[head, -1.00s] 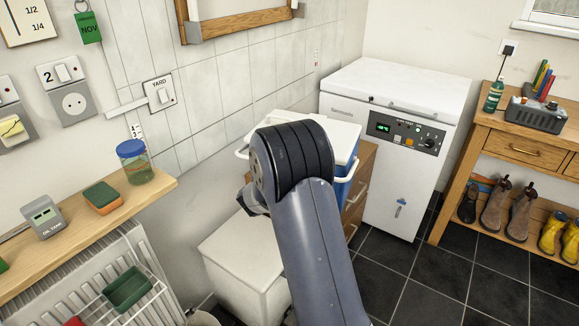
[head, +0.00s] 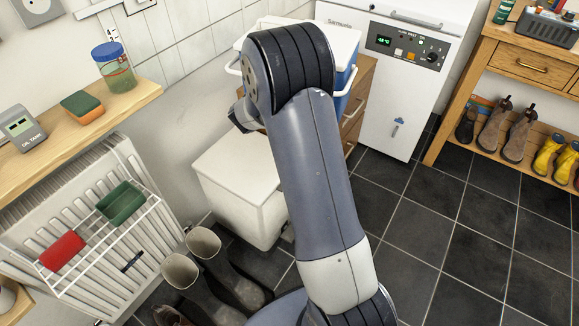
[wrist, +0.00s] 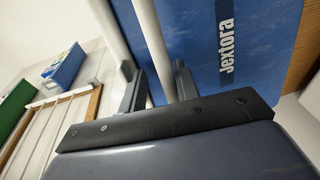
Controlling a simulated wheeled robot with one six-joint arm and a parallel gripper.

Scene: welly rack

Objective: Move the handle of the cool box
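The cool box has a white lid (head: 347,38) and a blue body (head: 343,78). It stands behind my arm in the head view, which hides much of it. Its blue side, lettered "Jextora", fills the upper right of the wrist view (wrist: 205,50). The white handle (wrist: 151,38) runs down the wrist view between the two fingers of my gripper (wrist: 160,85). The fingers stand apart, one on each side of the handle bar; I cannot tell whether they touch it. In the head view, my gripper is mostly hidden behind the arm.
A white bin (head: 235,175) stands in front of the cool box. A white freezer (head: 395,80) is to the right, with a wooden bench (head: 450,110) holding boots beyond it. A radiator (head: 80,220) and shelf (head: 90,115) line the left wall. Dark floor at right is clear.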

